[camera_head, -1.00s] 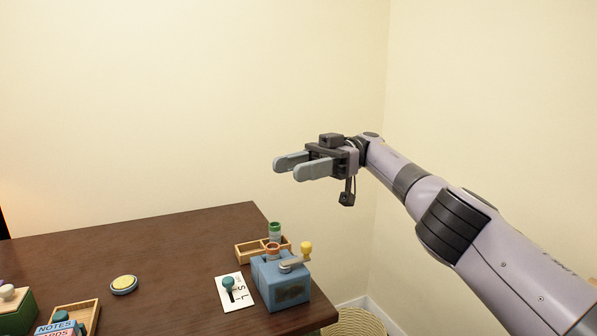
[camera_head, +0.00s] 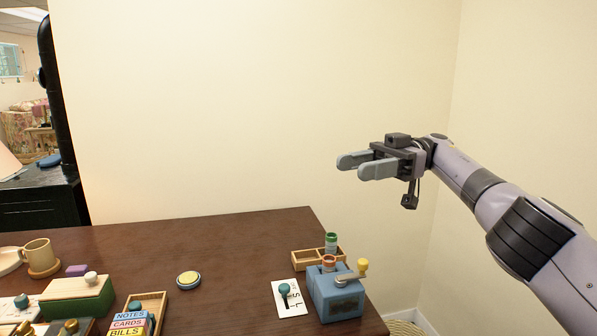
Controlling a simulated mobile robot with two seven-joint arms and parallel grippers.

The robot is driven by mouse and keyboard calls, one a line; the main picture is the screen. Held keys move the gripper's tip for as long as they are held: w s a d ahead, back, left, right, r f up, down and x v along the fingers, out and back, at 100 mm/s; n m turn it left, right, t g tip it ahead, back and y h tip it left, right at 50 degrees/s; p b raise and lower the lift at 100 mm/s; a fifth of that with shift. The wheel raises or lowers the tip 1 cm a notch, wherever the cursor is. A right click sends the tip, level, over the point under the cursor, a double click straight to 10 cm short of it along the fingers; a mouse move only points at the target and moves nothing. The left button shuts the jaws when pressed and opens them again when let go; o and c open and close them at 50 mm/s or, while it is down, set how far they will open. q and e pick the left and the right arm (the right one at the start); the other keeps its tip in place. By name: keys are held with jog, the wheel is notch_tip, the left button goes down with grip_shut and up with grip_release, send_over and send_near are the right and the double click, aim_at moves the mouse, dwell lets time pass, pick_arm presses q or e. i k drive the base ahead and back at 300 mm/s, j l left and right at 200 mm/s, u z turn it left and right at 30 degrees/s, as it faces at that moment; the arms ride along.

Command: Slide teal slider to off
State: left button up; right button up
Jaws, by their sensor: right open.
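The teal slider (camera_head: 284,289) is a round teal knob on a white plate (camera_head: 293,303) with dark lettering, lying on the brown table near its right end. The lettering is partly hidden and too small to read fully. My right gripper (camera_head: 360,166) is open and empty, high above the back right of the table. It is well above the slider and to its right, touching nothing. My left gripper is not in view.
A blue box with a yellow-knobbed crank (camera_head: 338,300) stands right beside the plate. A wooden tray (camera_head: 305,261) with small cylinders is behind it. A yellow disc (camera_head: 188,279) lies left. A green box (camera_head: 75,300), labelled blocks (camera_head: 130,324) and a mug (camera_head: 38,255) crowd the far left.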

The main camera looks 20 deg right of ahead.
aim_at(285, 289)
jog(key=k+j, duration=0.2)
jog(key=j, duration=0.2)
jog(key=k+j, duration=0.45)
jog(key=j, duration=0.3)
